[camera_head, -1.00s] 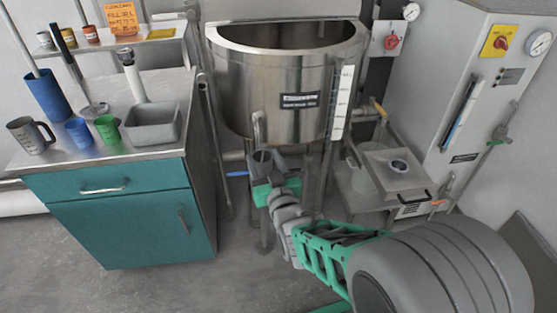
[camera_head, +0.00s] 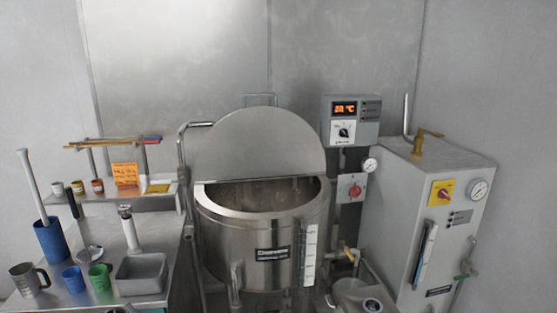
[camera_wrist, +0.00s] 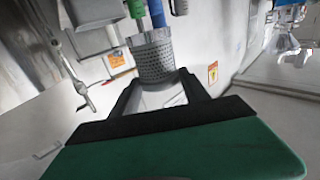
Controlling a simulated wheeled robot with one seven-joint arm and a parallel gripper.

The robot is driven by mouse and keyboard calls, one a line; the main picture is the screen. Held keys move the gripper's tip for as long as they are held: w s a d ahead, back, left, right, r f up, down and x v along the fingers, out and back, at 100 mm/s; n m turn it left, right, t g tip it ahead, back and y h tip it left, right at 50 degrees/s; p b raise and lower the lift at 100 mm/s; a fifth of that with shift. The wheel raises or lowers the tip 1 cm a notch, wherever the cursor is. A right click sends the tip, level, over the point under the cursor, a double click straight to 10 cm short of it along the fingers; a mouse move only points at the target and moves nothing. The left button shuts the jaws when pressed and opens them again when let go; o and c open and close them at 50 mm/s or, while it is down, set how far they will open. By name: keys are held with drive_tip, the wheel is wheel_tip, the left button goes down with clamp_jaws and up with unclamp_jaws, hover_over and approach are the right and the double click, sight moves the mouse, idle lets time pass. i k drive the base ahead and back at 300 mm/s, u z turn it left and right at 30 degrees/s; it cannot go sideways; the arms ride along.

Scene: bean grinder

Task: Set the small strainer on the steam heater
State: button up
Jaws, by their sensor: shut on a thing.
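The small strainer (camera_wrist: 152,52) is a perforated metal cup in the wrist view. My gripper (camera_wrist: 160,82) is shut on it, with one finger on each side. Neither shows in the head view, where my arm is out of the picture. A tall light-grey cabinet (camera_head: 405,215) with a gauge, a red-and-yellow switch and a brass valve on top stands at the right of the head view; it may be the steam heater. A round steel kettle (camera_head: 240,238) with its lid raised stands at the middle. I cannot tell the strainer's contents.
A side table at the left holds a blue container (camera_head: 51,242), a grey jug (camera_head: 28,279), cups and a grey basin (camera_head: 141,274). A control box (camera_head: 350,120) hangs behind the kettle. A vertical pipe (camera_head: 406,115) rises near the cabinet's top.

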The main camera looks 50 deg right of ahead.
sight(460, 157)
drive_tip(key=u, duration=2.25)
drive_tip(key=k, duration=2.4)
drive_tip(key=z, duration=2.05)
